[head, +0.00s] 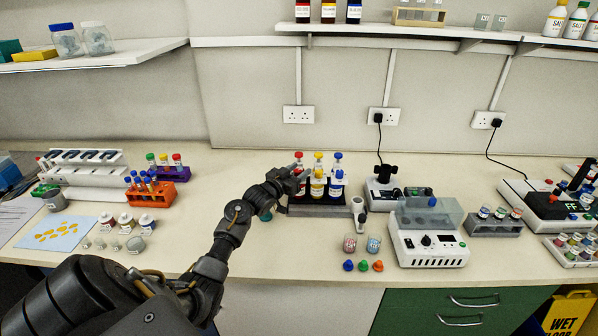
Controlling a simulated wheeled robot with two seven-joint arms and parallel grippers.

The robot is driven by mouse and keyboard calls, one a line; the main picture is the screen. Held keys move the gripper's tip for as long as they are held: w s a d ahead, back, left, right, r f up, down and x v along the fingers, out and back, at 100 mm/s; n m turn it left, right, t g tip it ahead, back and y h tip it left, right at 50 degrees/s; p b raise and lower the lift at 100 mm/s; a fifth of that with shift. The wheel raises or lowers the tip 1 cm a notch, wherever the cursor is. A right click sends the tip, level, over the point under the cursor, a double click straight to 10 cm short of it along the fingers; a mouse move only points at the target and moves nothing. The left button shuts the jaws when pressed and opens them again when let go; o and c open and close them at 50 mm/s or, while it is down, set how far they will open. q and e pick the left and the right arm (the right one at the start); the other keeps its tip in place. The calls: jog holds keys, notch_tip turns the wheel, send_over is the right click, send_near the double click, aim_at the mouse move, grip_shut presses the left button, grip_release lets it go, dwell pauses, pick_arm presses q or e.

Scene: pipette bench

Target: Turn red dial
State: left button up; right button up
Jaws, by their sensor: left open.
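Three bottles with dispenser tops stand in a row on a dark rack (322,211) near the middle of the bench. The left one has a red top, the red dial (299,155); the others have a yellow top (318,155) and a blue top (338,156). My left gripper (300,176) is open at the left bottle, just below the red top, and hides much of that bottle. I cannot tell whether the fingers touch it. My right gripper is not in view.
A white device (428,246) with a clear lid stands right of the rack, with two small jars (350,243) beside it. An orange tube rack (150,194) and a blue mat (56,232) lie at left.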

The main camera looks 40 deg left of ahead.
pick_arm(q)
jog(key=shift+s+d+r, duration=0.1)
jog(key=c, duration=0.9)
jog(key=shift+c, duration=0.2)
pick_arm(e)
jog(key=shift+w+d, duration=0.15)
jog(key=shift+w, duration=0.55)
pick_arm(q)
jog(key=shift+y, duration=0.3)
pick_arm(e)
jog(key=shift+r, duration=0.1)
pick_arm(q)
jog(key=shift+n+y, duration=0.3)
jog(key=shift+n, duration=0.1)
jog(key=n+y, duration=0.2)
jog(key=y, duration=0.1)
jog(key=shift+d+g+p, duration=0.1)
jog(key=shift+g+p, duration=0.2)
jog(key=n+g+y, duration=0.2)
jog(key=n+y, duration=0.1)
jog(key=y, duration=0.2)
jog(key=shift+n+b, duration=0.3)
jog(key=shift+b, duration=0.05)
jog(key=shift+n+g+y, duration=0.6)
jog(key=shift+g+y, duration=0.2)
jog(key=shift+y, duration=0.1)
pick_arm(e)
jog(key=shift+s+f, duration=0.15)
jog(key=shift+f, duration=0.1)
